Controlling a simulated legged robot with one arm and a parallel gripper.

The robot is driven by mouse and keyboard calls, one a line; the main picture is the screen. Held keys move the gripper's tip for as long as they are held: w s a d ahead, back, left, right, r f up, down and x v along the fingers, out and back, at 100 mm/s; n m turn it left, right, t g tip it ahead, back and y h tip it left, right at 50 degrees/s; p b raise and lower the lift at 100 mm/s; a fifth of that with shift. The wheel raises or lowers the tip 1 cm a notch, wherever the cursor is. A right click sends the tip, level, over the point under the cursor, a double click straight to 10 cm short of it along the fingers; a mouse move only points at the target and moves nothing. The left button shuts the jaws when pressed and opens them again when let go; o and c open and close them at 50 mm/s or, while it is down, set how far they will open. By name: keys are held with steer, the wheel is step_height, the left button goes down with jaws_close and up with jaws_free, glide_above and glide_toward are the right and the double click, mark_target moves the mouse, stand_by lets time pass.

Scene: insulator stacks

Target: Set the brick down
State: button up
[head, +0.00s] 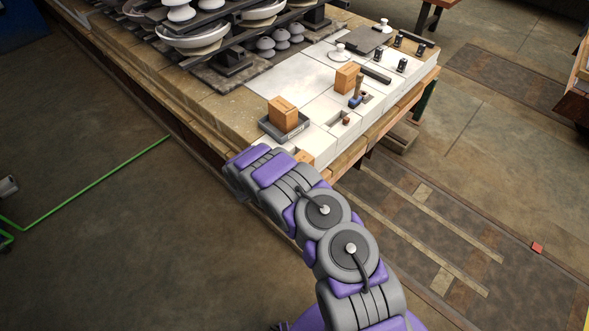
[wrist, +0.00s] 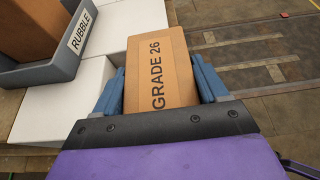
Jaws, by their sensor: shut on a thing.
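An orange-brown brick (wrist: 158,60) marked "GRADE 26" is between the two blue fingers of my gripper (wrist: 160,82) in the wrist view. The fingers are shut on its sides. Only a small part of this brick (head: 304,155) shows in the head view, past the end of my arm at the bench's near edge. My arm hides the gripper there. The brick is over or near the pale bench top (wrist: 58,108). I cannot tell whether its underside touches anything.
A grey tray (head: 299,134) marked "RUBBLE" holds another brick (head: 282,114); the tray (wrist: 75,62) is left of my gripper in the wrist view. A further brick (head: 347,77) stands behind, beside a blue-ended tool (head: 356,98). Racks of insulators (head: 195,40) stand at the back left.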

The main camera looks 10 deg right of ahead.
steer(key=shift+w+a, duration=0.3)
steer(key=shift+w, duration=0.4)
steer(key=shift+w+a+f, duration=0.1)
steer(key=shift+w+f, duration=0.05)
steer(key=shift+f+b, duration=0.6)
steer(key=shift+f, duration=0.95)
steer(key=shift+f, duration=0.15)
steer(key=o, duration=1.4)
